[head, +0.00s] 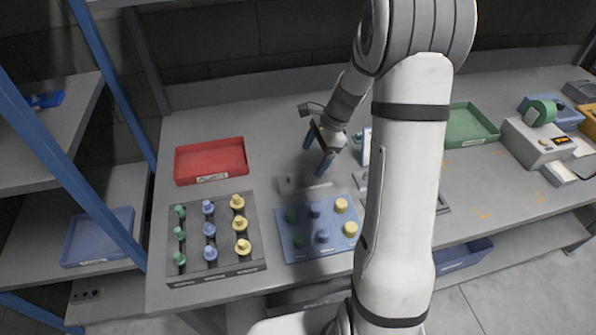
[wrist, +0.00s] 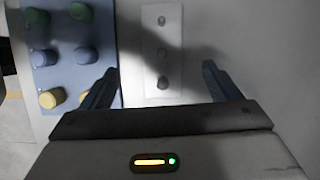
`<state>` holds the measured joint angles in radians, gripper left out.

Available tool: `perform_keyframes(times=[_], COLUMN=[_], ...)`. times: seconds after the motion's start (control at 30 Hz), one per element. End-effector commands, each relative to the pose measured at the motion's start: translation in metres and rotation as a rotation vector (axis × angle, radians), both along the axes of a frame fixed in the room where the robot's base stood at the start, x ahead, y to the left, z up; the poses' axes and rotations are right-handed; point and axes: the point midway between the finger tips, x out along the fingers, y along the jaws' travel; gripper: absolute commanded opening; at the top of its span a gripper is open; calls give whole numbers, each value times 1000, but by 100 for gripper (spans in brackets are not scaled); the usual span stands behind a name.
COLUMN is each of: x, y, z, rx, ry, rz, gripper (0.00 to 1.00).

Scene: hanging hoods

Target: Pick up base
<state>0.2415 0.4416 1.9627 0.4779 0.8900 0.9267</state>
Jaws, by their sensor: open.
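The base looks like a pale grey flat rectangular plate (wrist: 150,75) with a row of three round dark holes or recesses. It lies on the grey bench, and in the head view it shows as a light grey block (head: 292,184) just behind the blue board. My gripper (head: 314,159) is open and empty, pointing down above the plate. In the wrist view its two fingers (wrist: 160,70) stand on either side of the plate, with gaps on both sides.
A blue board (head: 305,226) with green, blue and yellow caps lies close beside the plate. A grey tray (head: 193,232) of coloured pegs and a red tray (head: 210,160) are to the left. A green tray (head: 472,125) is at the right. My arm hides part of the bench.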

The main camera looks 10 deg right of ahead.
Motion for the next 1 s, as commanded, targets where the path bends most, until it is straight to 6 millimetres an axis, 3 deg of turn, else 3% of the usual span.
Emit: perform_keyframes(times=[0.17,0.7,1.0], x=[7,3,3], y=[-1,24,25], z=[-14,-77,-82], rx=[17,16,15], ry=[28,30,27], rz=[-62,-64,-63], gripper=[84,84,84])
